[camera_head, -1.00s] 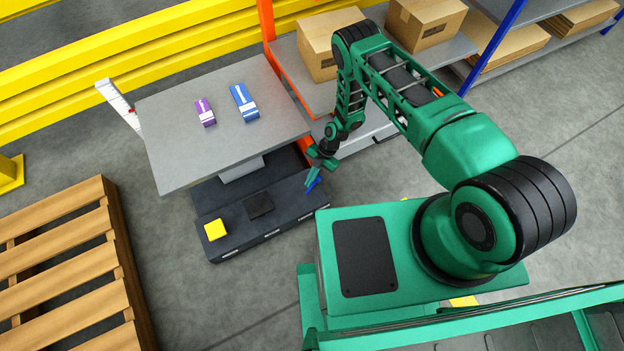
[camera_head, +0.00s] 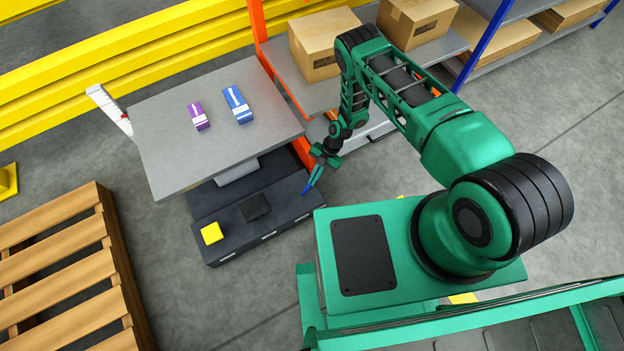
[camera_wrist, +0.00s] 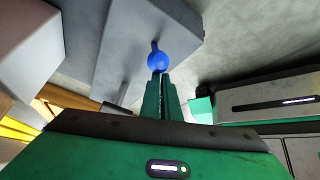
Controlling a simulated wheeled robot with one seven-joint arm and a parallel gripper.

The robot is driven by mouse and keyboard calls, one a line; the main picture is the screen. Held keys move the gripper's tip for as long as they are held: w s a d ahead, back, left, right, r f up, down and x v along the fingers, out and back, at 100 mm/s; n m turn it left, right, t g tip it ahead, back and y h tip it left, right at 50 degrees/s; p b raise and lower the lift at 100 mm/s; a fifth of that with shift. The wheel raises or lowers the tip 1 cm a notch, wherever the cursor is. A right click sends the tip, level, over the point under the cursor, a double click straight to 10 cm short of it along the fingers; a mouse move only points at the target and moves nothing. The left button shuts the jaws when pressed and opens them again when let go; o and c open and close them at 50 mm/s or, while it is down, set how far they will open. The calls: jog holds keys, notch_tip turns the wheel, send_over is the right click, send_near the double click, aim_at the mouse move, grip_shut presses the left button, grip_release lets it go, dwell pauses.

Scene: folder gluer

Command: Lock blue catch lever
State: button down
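The blue catch lever (camera_head: 306,188) is at the right end of the dark machine base below the grey table. In the wrist view the blue lever (camera_wrist: 158,60) shows as a round knob with a narrower stem, just beyond my fingertips. My gripper (camera_head: 313,177) points down at it from above. In the wrist view the gripper's fingers (camera_wrist: 160,76) are close together with only a thin gap, and the knob is at their tips, not visibly between them. Whether they touch it cannot be told.
A yellow block (camera_head: 211,233) and a dark pad (camera_head: 255,207) sit on the dark base (camera_head: 275,225). A wooden pallet (camera_head: 55,260) is at left; shelves with cartons (camera_head: 325,45) stand behind.

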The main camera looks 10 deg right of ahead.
jog(key=shift+w+d+f, duration=0.25)
jog(key=shift+w+d, duration=0.15)
jog(key=shift+d, duration=0.25)
jog(key=s+a+r, duration=0.2)
jog(key=s+a, duration=0.1)
jog(key=w+d+r, duration=0.3)
jog(key=d+r, duration=0.3)
jog(key=shift+w+r, duration=0.35)
